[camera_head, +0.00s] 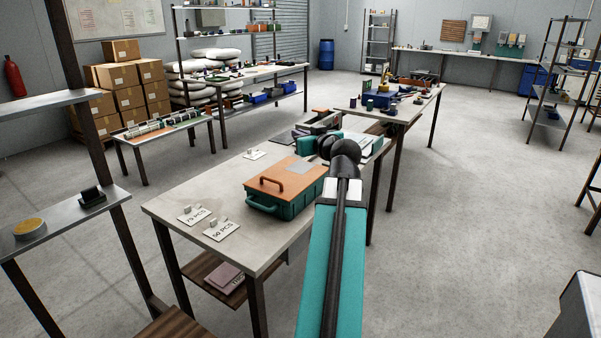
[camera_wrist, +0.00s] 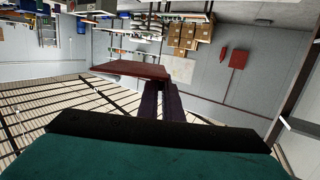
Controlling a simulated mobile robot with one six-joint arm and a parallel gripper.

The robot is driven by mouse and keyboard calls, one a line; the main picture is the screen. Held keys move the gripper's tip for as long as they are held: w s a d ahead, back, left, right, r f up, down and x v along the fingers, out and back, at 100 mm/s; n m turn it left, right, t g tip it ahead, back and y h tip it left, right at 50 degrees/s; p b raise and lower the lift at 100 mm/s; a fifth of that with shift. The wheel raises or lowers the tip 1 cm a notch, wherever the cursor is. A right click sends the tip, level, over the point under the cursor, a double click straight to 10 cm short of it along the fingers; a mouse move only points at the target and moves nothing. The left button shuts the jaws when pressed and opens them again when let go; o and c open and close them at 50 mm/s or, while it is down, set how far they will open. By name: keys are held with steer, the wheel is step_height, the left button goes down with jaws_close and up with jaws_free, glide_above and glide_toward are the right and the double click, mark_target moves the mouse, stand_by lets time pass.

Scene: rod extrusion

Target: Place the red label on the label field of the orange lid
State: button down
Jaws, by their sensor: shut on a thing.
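A teal case with an orange lid (camera_head: 284,182) stands on the near grey table, its handle toward the picture's left. A pale grey label field (camera_head: 299,165) is on the lid toward its back. In the wrist view, my gripper (camera_wrist: 158,87) is shut on the dark red label (camera_wrist: 130,69), which sticks out flat to the left of the dark fingers. The label is in the air, with the room behind it and no lid in the wrist view. In the head view, my arm reaches past the case's right side; its dark joints hide the gripper and the label there.
Signs with "75 PCS" (camera_head: 194,215) and "50 PCS" (camera_head: 222,230) stand on the near table (camera_head: 165,209), left of the case. Another small sign (camera_head: 254,154) is farther back.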

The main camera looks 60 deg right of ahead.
steer(key=w+f+y+b, duration=0.1)
steer(key=w+f+b, duration=0.1)
steer(key=w+f, duration=0.5)
steer(key=w+f+n+t+y+b, duration=0.1)
steer(key=w+f+b, duration=0.1)
steer(key=w+f, duration=0.6)
steer(key=shift+w+d+n, duration=0.15)
steer(key=shift+w+n, duration=0.1)
steer(key=shift+n, duration=0.05)
steer(key=p, duration=0.2)
glide_above(293, 169)
steer(key=shift+s+f, duration=0.1)
steer(key=shift+f, duration=0.6)
steer(key=shift+f, duration=1.75)
steer(key=shift+f+b, duration=0.2)
steer(key=shift+b, duration=0.15)
